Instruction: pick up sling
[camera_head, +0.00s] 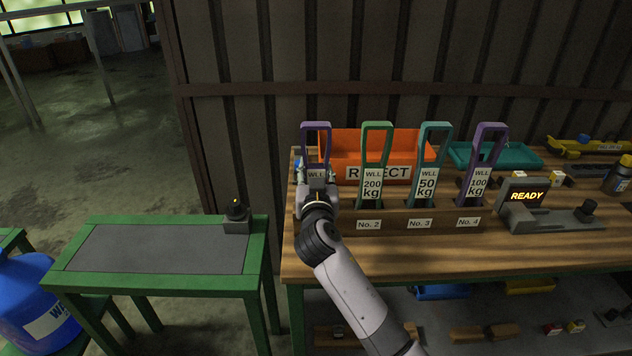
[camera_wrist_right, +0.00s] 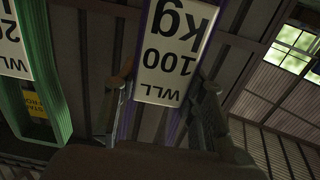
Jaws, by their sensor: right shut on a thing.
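My right gripper (camera_head: 317,180) is shut on the leftmost purple sling (camera_head: 317,126), at the left end of the wooden rack (camera_head: 390,222). In the right wrist view the fingers (camera_wrist_right: 165,98) lie on both sides of its tag (camera_wrist_right: 174,48), which reads WLL 100 kg upside down. The gripper hides the lower sling in the head view, so I cannot tell whether it is clear of the rack. A green 200 kg sling (camera_head: 376,145), a teal 50 kg sling (camera_head: 433,145) and another purple 100 kg sling (camera_head: 488,145) stand upright in the rack. My left gripper is not in view.
An orange REJECT bin (camera_head: 400,150) stands behind the slings. A grey device showing READY (camera_head: 527,196) is to the right, with a teal tray (camera_head: 500,158) behind. A green-framed table (camera_head: 160,256) with a bare grey top and a dark knob stands left.

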